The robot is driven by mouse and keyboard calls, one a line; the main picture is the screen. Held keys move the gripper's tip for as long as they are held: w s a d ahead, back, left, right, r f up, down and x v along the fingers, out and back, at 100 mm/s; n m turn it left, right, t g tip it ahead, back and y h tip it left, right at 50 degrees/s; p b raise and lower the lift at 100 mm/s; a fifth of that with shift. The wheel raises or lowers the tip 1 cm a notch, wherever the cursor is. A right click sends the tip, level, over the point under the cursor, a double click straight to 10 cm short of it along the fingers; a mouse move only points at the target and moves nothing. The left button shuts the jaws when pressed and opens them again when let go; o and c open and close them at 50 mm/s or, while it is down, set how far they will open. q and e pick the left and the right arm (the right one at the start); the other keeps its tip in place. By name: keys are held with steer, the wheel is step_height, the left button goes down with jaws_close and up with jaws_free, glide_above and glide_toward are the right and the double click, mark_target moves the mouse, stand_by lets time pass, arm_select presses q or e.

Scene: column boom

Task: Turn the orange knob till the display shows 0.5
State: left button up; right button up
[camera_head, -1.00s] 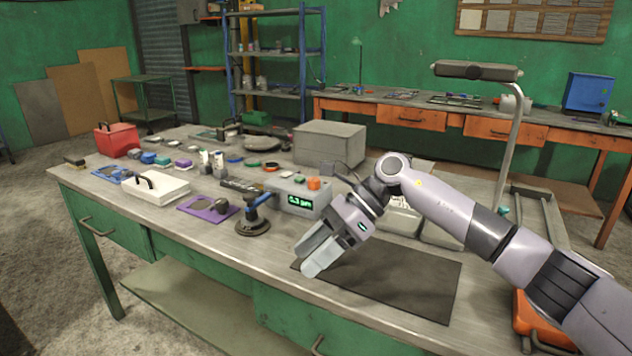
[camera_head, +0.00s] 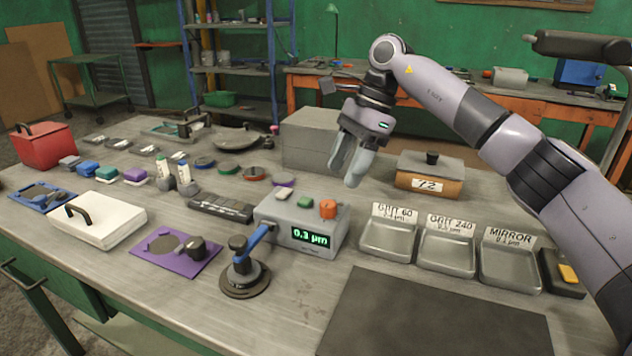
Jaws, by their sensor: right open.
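The grey meter box (camera_head: 268,218) stands on the workbench near the middle of the head view. Its green-lit display (camera_head: 310,237) on the front face reads 0.3 µm. The orange knob (camera_head: 328,208) is on the box's top right, beside a green button (camera_head: 305,201). My right gripper (camera_head: 350,170) points down, open and empty. In the picture it is above and slightly right of the knob, apart from it. My left gripper is not in view.
A blue-handled stand (camera_head: 245,270) is just in front of the box. Labelled metal trays (camera_head: 388,238) sit to its right, with a lidded orange box (camera_head: 430,178) behind them. A large grey box (camera_head: 305,145) is behind the meter. The dark mat (camera_head: 430,320) is bare.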

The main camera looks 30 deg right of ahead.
mark_target(329, 203)
steer(key=shift+x, duration=3.5)
steer(key=shift+w, duration=0.15)
steer(key=c, duration=1)
